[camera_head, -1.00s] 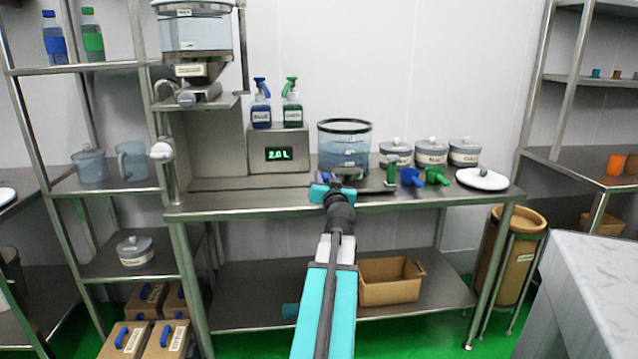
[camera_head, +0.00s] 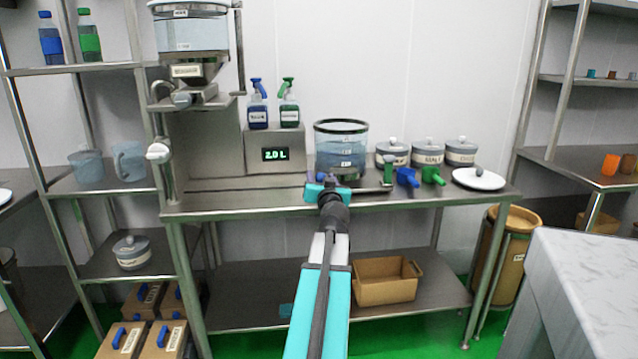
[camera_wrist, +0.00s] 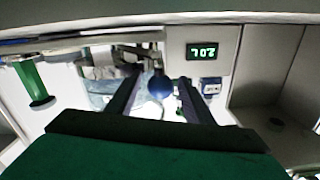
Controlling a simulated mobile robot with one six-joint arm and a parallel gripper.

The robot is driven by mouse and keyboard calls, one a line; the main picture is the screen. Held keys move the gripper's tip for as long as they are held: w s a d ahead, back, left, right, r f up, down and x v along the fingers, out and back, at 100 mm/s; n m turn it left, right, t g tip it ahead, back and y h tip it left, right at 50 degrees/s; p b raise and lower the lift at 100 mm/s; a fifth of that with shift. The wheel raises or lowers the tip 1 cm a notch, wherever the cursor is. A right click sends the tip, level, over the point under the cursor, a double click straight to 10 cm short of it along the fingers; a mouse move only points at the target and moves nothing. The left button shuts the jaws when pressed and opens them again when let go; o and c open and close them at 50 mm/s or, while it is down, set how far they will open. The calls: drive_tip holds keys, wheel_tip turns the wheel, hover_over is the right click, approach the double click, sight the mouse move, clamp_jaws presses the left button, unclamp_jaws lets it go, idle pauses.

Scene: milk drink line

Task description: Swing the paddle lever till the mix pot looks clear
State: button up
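The mix pot (camera_head: 341,148) is a clear round vessel with a dark rim, standing at the middle of the steel bench. Its contents look bluish and see-through. A blue ball knob (camera_wrist: 160,87), apparently the paddle lever's end, shows in the wrist view, which is upside down. The two dark fingers of my gripper (camera_wrist: 160,80) stand on either side of the knob with gaps visible, so it looks open around or just short of it. In the head view my gripper (camera_head: 328,186) is low in front of the pot; the lever is mostly hidden there.
Blue (camera_head: 407,177) and green (camera_head: 433,176) handled items, lidded jars (camera_head: 428,152) and a white lid (camera_head: 478,179) lie to the right. A marble-topped counter (camera_head: 590,265) stands at lower right.

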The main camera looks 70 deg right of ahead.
sight(321, 181)
drive_tip(key=shift+a, duration=0.1)
drive_tip(key=shift+v, duration=2.6)
drive_tip(key=b+v, duration=0.1)
drive_tip(key=b, duration=0.1)
drive_tip(key=b+v, duration=0.1)
drive_tip(key=v, duration=0.1)
drive_tip(key=shift+a+f+b, duration=0.1)
drive_tip(key=shift+f+b, duration=0.15)
drive_tip(key=shift+b, duration=0.1)
drive_tip(key=b, duration=0.3)
drive_tip(key=shift+s+a+r+b, duration=0.1)
drive_tip(key=shift+s+a+b, duration=0.1)
drive_tip(key=shift+a+b, duration=0.15)
drive_tip(key=b+v, duration=0.1)
drive_tip(key=b, duration=0.3)
drive_tip(key=shift+s+a+b, duration=0.15)
drive_tip(key=shift+a+b, duration=0.15)
drive_tip(key=shift+b, duration=0.05)
drive_tip(key=shift+b+v, duration=1.35)
drive_tip(key=shift+b, duration=0.05)
